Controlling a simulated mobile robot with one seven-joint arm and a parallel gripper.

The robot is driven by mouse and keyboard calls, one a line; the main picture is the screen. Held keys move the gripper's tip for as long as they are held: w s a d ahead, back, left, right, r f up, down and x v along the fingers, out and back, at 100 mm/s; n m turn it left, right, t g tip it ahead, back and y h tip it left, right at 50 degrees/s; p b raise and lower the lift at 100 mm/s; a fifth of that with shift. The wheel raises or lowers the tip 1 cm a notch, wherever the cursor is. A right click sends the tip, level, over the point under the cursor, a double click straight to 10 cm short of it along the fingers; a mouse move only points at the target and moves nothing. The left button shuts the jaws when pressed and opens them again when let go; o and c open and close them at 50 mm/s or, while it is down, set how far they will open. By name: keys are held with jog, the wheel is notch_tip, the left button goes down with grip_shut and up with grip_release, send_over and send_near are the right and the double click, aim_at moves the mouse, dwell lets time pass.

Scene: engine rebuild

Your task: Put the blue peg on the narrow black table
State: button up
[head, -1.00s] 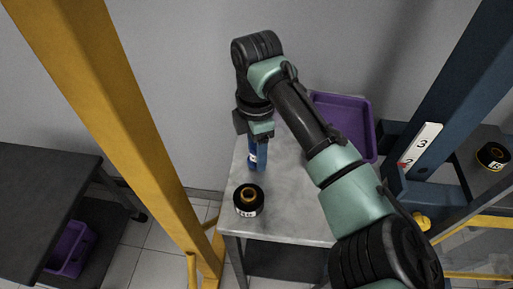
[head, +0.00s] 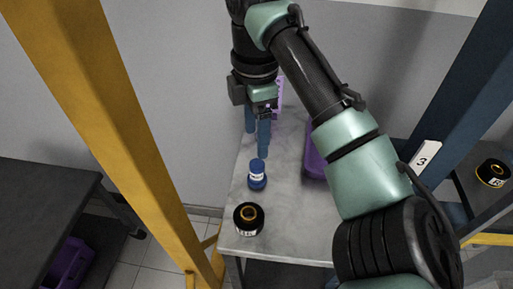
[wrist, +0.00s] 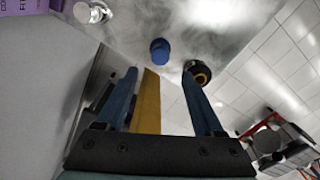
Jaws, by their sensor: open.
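The blue peg (head: 257,176), with a white label, stands upright on the grey-topped table (head: 290,215). In the wrist view it (wrist: 160,50) shows from above, just past the fingertips. My gripper (head: 257,137) is open and empty, its two blue fingers pointing down above and behind the peg. In the wrist view the gripper (wrist: 159,73) has a wide gap between its fingers. A black table (head: 40,205) stands at the left, its top clear where seen. Another dark surface (head: 468,193) is partly seen at the right; I cannot tell which is the narrow one.
A black ring with a gold centre (head: 248,218) sits in front of the peg. A purple bin (head: 315,155) is partly hidden by my arm. A yellow post (head: 110,120) stands between the two left tables. A blue post (head: 460,100) and another black ring (head: 493,173) are at the right.

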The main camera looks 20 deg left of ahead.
jog(key=shift+r, duration=0.75)
